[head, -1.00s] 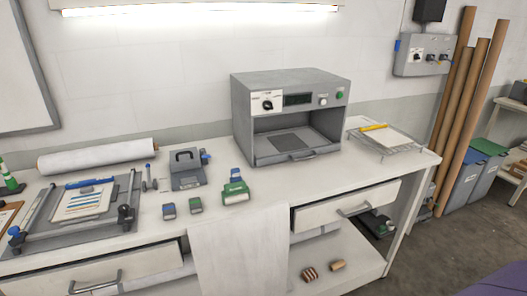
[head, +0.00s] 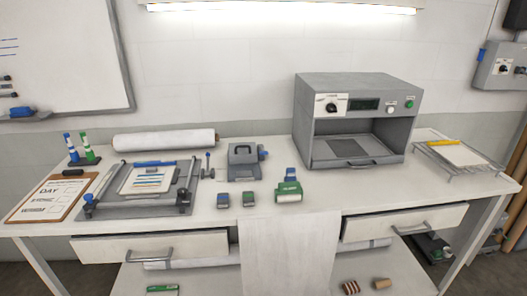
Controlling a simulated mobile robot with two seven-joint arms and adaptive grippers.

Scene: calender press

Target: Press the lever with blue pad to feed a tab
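A small green dispenser-like device (head: 289,195) with a white lower part stands on the bench, left of the grey press. A blue piece (head: 290,174) rises at its back; I cannot tell whether it is the lever's pad. A grey boxy device (head: 243,165) with a dark handle stands to its left, with a blue knob (head: 263,155) on its right side. Which of these carries the lever is too small to tell. Neither of my grippers is in view.
The grey press (head: 355,125) with an open bay stands behind on the right. A wire rack (head: 459,160) is at the right end. Small blue (head: 223,200) and green (head: 249,199) blocks sit in front. A frame tray (head: 110,208) and clipboard (head: 52,198) lie left.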

